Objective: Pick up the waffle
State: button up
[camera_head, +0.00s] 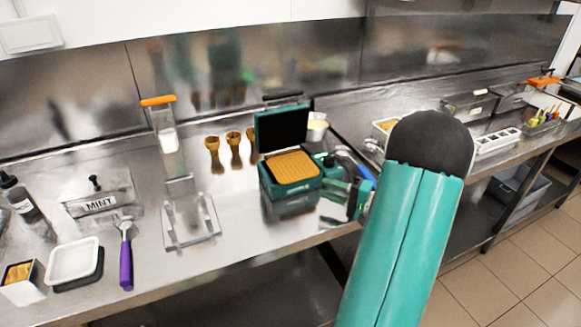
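A golden, gridded waffle (294,166) lies flat in the lower plate of the green waffle maker (290,190), in the middle of the counter. The waffle maker's lid (282,127) stands open behind it, dark inside. My gripper (337,188) is just right of the waffle maker, low over the counter and partly hidden by my teal arm. It appears apart from the waffle. Its fingers are too small and overlapped to tell whether they are open or shut.
Several brown cones (234,149) stand behind left of the waffle maker. A clear stand with an orange top (168,137), a purple-handled scoop (126,255) and a MINT tub (100,204) are further left. The counter's front edge (230,266) is close.

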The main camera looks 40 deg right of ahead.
aim_at(292, 166)
jog(key=shift+r+x, duration=0.15)
jog(key=shift+x, duration=1.6)
jog(key=shift+r+x, duration=0.1)
jog(key=shift+x, duration=1.7)
grip_shut()
